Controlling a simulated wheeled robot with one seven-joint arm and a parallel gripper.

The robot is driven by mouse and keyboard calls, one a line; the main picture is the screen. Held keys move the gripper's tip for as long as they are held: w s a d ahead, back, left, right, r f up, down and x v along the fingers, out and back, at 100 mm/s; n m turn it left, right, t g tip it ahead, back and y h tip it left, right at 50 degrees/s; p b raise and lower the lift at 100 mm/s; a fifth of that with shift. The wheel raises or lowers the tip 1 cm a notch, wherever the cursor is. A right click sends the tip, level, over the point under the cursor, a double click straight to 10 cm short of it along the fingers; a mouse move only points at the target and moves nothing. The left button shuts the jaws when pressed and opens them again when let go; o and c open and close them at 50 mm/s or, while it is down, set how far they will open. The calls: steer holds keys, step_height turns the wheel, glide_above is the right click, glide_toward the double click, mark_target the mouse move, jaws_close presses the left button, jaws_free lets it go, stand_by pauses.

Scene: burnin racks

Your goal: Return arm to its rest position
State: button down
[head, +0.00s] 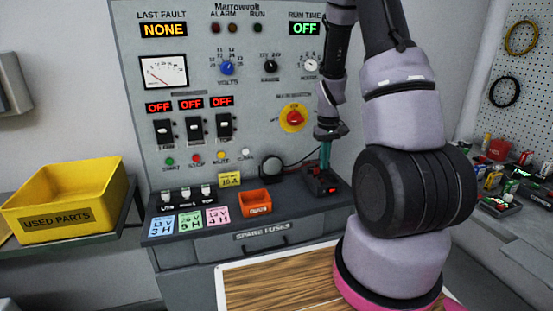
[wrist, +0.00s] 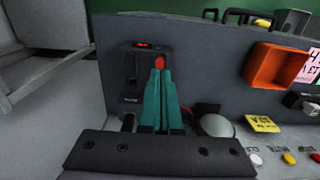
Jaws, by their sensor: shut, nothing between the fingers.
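My arm reaches down over the right end of the Marrowvolt panel's (head: 265,110) ledge. My gripper (head: 325,168) points down with its teal fingers close together and nothing seen between them. The fingertips are just above or at a small black device (head: 321,186) on the ledge. In the wrist view my gripper (wrist: 160,68) is shut, its tips beside a red round button (wrist: 160,62) on the black device (wrist: 133,70), which has a lit red display. I cannot tell whether the tips touch the button.
An orange bin (head: 255,202) sits left of the device, with a black round knob (head: 271,168) behind it. A yellow used parts bin (head: 65,198) stands on a left shelf. A wooden-topped surface (head: 285,278) is in front. Parts (head: 500,180) crowd the right bench.

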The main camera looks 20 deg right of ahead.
steer(key=s+a+r+m+t, duration=0.1)
steer(key=s+a+r+t, duration=0.15)
steer(key=r, duration=0.75)
steer(key=s+a+r+m+t, duration=0.15)
steer(key=a+r, duration=0.25)
steer(key=r, duration=0.5)
steer(key=s+a+r+m+t+y, duration=0.1)
steer(key=s+a+r, duration=0.2)
steer(key=s+r, duration=0.4)
steer(key=s+a+r+m+t+y, duration=0.1)
steer(key=s+a+r+t, duration=0.1)
steer(key=s+a+r, duration=0.2)
steer(key=s+r, duration=0.2)
steer(key=s, duration=0.2)
steer(key=shift+s+r, duration=0.35)
